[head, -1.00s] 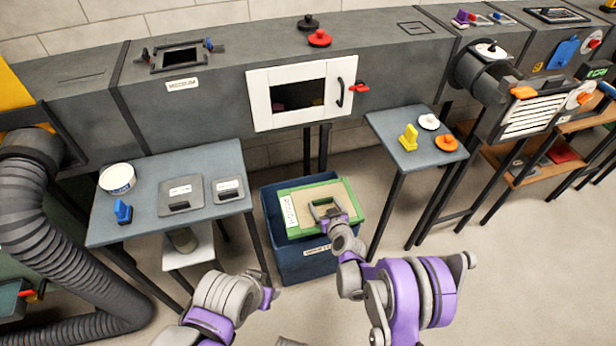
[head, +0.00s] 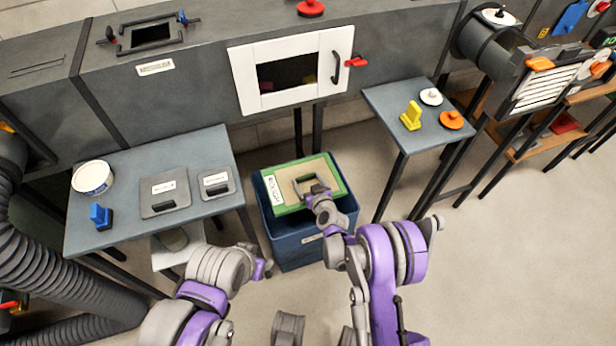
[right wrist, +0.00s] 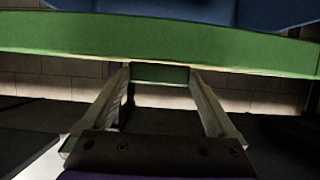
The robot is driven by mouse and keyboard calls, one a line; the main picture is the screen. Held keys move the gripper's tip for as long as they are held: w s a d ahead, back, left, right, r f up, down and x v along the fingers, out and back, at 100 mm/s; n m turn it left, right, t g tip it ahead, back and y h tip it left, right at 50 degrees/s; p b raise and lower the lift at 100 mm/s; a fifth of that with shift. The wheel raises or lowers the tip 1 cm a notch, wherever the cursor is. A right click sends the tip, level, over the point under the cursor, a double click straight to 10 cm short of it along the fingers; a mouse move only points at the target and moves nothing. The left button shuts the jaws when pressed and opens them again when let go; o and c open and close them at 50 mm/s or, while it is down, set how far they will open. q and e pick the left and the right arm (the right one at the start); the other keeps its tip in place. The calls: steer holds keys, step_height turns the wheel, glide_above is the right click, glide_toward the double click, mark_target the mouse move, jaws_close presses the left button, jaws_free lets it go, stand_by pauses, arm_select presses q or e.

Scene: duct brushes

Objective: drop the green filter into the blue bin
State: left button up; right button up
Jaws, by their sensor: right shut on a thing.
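The green filter (head: 325,176), a flat panel with a green frame, tan face and white label, is over the blue bin (head: 298,250) in the head view. It hides much of the bin's opening; the front and right rims show. My right gripper (head: 312,188) is shut on the filter at its upper face. In the right wrist view the filter's green edge (right wrist: 160,35) crosses the frame by the fingertips (right wrist: 160,74), with the blue bin (right wrist: 265,12) behind it. My left gripper (head: 263,269) is empty, left of the bin's front; its jaws are too small to read.
A grey table (head: 205,222) with a white tub (head: 92,177), blue brush (head: 101,215) and two dark plates stands left of the bin. A small table (head: 385,100) with a yellow brush (head: 411,117) stands right. The duct with a white-framed window (head: 240,72) runs behind. Floor at right is clear.

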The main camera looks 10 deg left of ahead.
step_height(320, 180, down, 7)
steer(key=b, duration=0.2)
steer(key=shift+r+b, duration=0.2)
steer(key=shift+b, duration=0.1)
steer(key=o, duration=1.1)
steer(key=p+v, duration=0.1)
steer(key=v, duration=0.9)
steer(key=shift+s+d+r, duration=0.15)
steer(key=shift+s+d, duration=0.1)
